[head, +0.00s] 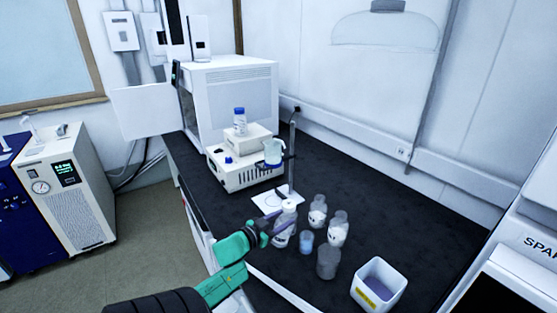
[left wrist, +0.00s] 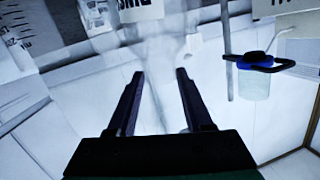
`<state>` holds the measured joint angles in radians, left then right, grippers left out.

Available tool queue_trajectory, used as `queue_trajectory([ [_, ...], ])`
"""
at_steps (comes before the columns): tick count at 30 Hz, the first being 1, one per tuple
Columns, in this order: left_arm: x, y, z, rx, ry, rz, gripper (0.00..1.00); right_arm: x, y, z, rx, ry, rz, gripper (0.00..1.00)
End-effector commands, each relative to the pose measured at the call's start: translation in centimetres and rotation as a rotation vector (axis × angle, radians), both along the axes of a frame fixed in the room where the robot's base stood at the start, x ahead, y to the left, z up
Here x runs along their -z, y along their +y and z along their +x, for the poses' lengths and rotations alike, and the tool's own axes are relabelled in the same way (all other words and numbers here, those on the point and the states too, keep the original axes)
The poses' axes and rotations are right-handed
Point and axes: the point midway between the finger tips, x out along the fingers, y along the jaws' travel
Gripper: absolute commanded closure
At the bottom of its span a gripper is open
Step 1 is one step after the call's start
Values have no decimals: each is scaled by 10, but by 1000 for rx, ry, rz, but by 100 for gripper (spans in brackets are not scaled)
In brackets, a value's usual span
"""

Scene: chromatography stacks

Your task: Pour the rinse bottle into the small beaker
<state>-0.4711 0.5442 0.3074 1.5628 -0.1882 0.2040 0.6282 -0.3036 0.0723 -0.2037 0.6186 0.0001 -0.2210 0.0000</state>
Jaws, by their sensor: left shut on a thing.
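A clear bottle with a white label, the likely rinse bottle (head: 283,232), stands near the front edge of the black bench. It looks nearly upright. My left gripper (head: 275,225) is shut on it from the left. In the left wrist view the fingers of my left gripper (left wrist: 160,75) have a see-through, blurred body between them. The small beaker (head: 306,243), with bluish contents, stands just right of the held bottle, apart from the gripper. My right gripper is not in view.
Two labelled clear bottles (head: 317,211) (head: 338,230) stand behind and right of the beaker. A greyish glass vessel (head: 328,262) is in front of them. A white bin (head: 378,285) sits right. A stand with a clamped vessel (head: 273,152) is behind. The bench's right side is clear.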

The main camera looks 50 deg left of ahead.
Motion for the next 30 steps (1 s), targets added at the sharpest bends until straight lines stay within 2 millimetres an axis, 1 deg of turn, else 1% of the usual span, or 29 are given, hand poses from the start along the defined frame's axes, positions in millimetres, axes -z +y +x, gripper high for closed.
queue_trajectory([
  [1,-3,-3,3,3,13,19,100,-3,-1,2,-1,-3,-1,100],
  [10,-2,-16,14,2,112,140,100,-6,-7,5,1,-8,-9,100],
  [17,-5,-16,13,1,109,133,100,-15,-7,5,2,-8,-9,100],
  [21,-4,-16,13,1,110,137,100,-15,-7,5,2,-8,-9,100],
  [27,-5,-20,16,1,138,169,100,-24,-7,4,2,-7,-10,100],
  [30,-3,-21,17,1,146,181,100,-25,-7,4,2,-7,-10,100],
])
